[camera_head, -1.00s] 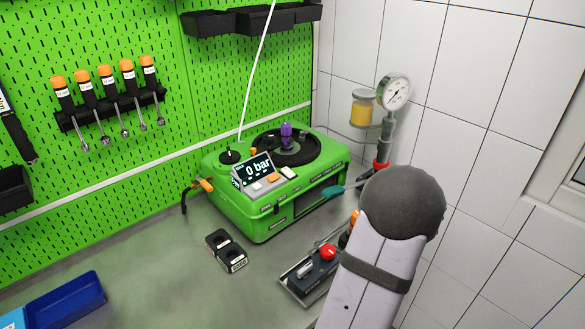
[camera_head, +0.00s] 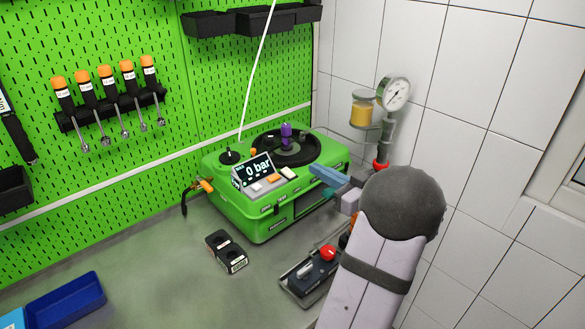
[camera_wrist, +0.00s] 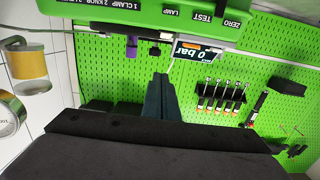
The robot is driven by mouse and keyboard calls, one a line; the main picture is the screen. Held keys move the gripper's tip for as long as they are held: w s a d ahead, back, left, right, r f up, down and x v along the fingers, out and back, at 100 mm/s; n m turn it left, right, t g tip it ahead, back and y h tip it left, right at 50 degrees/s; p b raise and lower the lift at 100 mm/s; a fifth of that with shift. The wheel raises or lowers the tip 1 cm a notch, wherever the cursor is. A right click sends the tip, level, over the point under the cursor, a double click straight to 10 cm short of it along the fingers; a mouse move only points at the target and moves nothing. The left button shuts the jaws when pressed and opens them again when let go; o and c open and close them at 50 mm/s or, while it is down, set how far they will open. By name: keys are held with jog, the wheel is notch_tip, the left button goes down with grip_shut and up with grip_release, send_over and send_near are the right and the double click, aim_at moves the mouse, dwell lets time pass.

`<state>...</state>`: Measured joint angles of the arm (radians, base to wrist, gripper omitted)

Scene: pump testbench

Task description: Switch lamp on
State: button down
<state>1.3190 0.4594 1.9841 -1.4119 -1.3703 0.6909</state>
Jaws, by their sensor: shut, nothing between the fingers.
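The green pump testbench (camera_head: 262,220) stands on the bench, with a tilted display (camera_head: 258,170) reading "0 bar". Below the display is a row of three buttons: a pale one on the left, an orange one (camera_head: 273,179) in the middle and a pale one on the right (camera_head: 288,172). In the wrist view, the bench (camera_wrist: 150,20) appears inverted, with labels LAMP, TEST and ZERO near its edge. My gripper (camera_head: 316,170) is shut and empty, its blue fingers just right of the right pale button, apparently apart from it. The fingers also show in the wrist view (camera_wrist: 160,82). I cannot make out a lamp.
A purple knob (camera_head: 286,133) stands on the black round plate. A gauge (camera_head: 393,93) and an amber jar (camera_head: 362,108) stand behind, close to my arm. A black two-hole block (camera_head: 227,251) and a tray with a red knob (camera_head: 327,253) lie in front.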

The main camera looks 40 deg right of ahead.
jog(key=shift+w, duration=0.15)
jog(key=p, duration=0.4)
send_over(292, 174)
jog(key=shift+s+f, duration=0.15)
jog(key=shift+s, duration=0.15)
notch_tip(292, 174, down, 2)
jog(key=shift+w+f+p, duration=0.1)
jog(key=shift+p, duration=0.3)
jog(key=shift+w+d+f+p, duration=0.15)
jog(key=shift+f+p, duration=0.15)
jog(key=shift+f, duration=0.7)
